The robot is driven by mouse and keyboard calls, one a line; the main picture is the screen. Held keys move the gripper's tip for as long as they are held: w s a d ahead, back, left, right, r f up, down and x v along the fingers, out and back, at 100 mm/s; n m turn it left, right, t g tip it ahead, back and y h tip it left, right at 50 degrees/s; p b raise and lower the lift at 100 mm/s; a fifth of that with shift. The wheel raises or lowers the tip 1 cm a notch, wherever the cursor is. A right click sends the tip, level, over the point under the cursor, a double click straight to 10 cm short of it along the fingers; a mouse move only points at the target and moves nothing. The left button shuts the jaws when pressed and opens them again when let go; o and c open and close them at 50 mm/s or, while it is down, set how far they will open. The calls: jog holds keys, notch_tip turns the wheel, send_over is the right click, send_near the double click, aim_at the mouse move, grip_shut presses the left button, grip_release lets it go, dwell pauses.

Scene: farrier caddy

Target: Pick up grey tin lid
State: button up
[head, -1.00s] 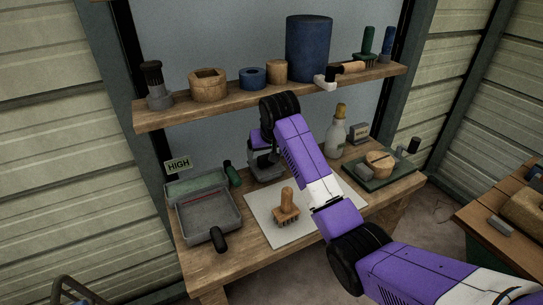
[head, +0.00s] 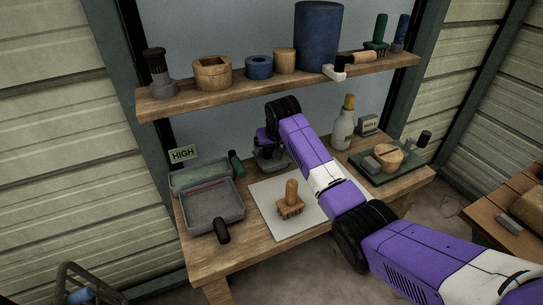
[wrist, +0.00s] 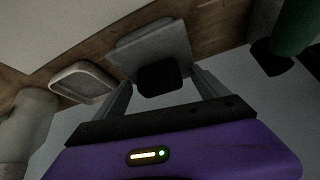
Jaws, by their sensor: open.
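A grey square lid-like piece with a black knob (wrist: 152,46) is ahead of my gripper (wrist: 162,78) in the wrist view. The two fingers are apart, with the black knob between them in the picture; I cannot tell whether they touch it. In the head view my gripper (head: 268,148) points down at the back of the bench, over a grey tin shape (head: 270,162) that it partly hides. A shallow, rimmed, light grey square dish (wrist: 80,83) lies beside the knobbed piece in the wrist view.
A wooden-handled brush (head: 290,203) stands on a white sheet (head: 268,192) in front. A bottle (head: 343,128) stands to the right. A loaded shelf (head: 215,98) runs above.

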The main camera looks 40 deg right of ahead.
jog(key=c, duration=1.8)
jog(key=shift+r, duration=0.1)
jog(key=shift+r, duration=0.55)
send_over(281, 190)
jog(key=shift+d, duration=0.1)
notch_tip(281, 190, up, 14)
jog(key=shift+w+d+f, duration=0.1)
jog(key=shift+w, duration=0.05)
